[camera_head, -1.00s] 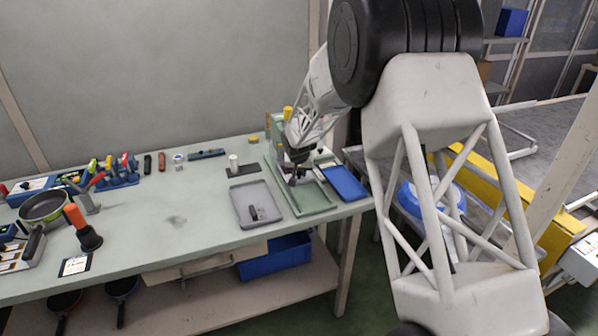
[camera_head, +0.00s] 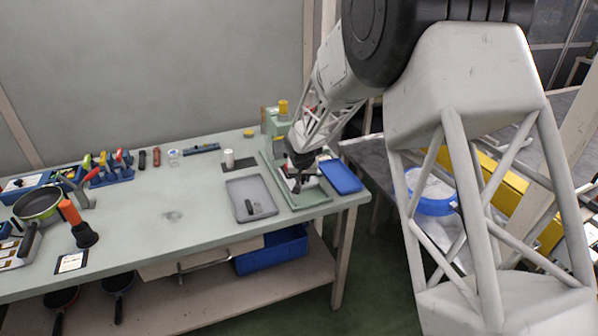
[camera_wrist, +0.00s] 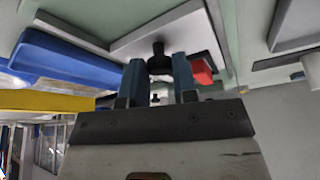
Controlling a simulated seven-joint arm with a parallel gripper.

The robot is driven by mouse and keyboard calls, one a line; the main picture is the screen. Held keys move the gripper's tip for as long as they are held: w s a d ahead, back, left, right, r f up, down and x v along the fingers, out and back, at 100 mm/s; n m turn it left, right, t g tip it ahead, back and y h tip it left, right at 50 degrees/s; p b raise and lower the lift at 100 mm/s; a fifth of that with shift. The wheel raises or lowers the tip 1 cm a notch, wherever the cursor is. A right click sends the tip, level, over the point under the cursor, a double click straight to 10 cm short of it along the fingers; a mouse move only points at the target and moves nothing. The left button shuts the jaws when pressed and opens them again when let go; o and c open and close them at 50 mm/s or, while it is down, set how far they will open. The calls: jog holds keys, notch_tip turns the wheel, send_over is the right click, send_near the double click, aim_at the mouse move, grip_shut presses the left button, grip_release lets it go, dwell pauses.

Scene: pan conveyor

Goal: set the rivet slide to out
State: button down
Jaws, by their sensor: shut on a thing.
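My gripper (camera_wrist: 160,72) is shut on a black knob (camera_wrist: 158,60) that stands on a pale flat plate (camera_wrist: 128,42), which I take to be the rivet slide. The knob sits between the two blue-grey fingers in the wrist view. A red block (camera_wrist: 203,71) lies just beside the right finger. In the head view my gripper (camera_head: 297,184) is low over the green fixture (camera_head: 312,201) at the right end of the bench, and it hides most of the slide. I cannot read the slide's position there.
A blue tray (camera_head: 341,176) lies right of the fixture, close to the gripper; it also shows in the wrist view (camera_wrist: 65,60). A grey tray (camera_head: 236,196) holding a small dark item lies to the left. A white cylinder (camera_head: 229,158) stands behind it. The bench middle is mostly clear.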

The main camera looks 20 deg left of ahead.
jog(key=shift+s+d, duration=2.3)
jog(key=shift+s, duration=0.05)
jog(key=c, duration=0.9)
grip_release()
jog(key=shift+r, duration=0.2)
jog(key=v, duration=0.7)
jog(key=shift+s+r, duration=0.15)
